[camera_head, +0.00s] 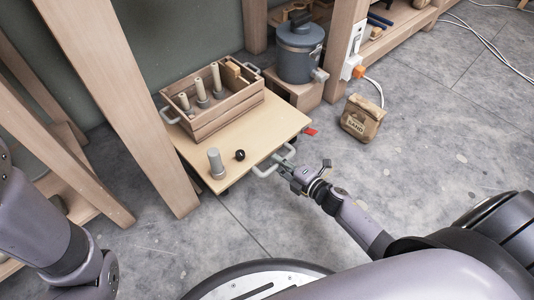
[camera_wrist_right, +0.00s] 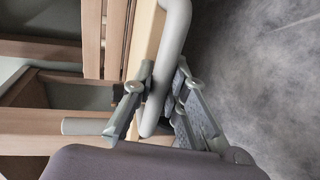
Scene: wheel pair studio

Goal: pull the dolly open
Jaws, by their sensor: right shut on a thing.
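The dolly (camera_head: 268,131) is a low, light wooden board on the floor beneath a workbench, partly between its legs. A pale grey bar handle (camera_head: 264,173) sticks out from its front edge. My right gripper (camera_head: 284,166) is shut on this handle near its right end. In the right wrist view the grey handle (camera_wrist_right: 177,40) runs between the fingers of the gripper (camera_wrist_right: 158,92). On the dolly stand a wooden crate (camera_head: 214,117) with several pegs, a grey cylinder (camera_head: 216,163) and a small black knob (camera_head: 239,155). My left gripper is out of view.
A bench leg (camera_head: 135,110) stands close along the dolly's left side. A dark lidded pot (camera_head: 299,50) on a wooden block (camera_head: 296,91) is behind it at right. A sand bag (camera_head: 362,118) and a red tag (camera_head: 310,132) are to the right. Floor in front shows bare.

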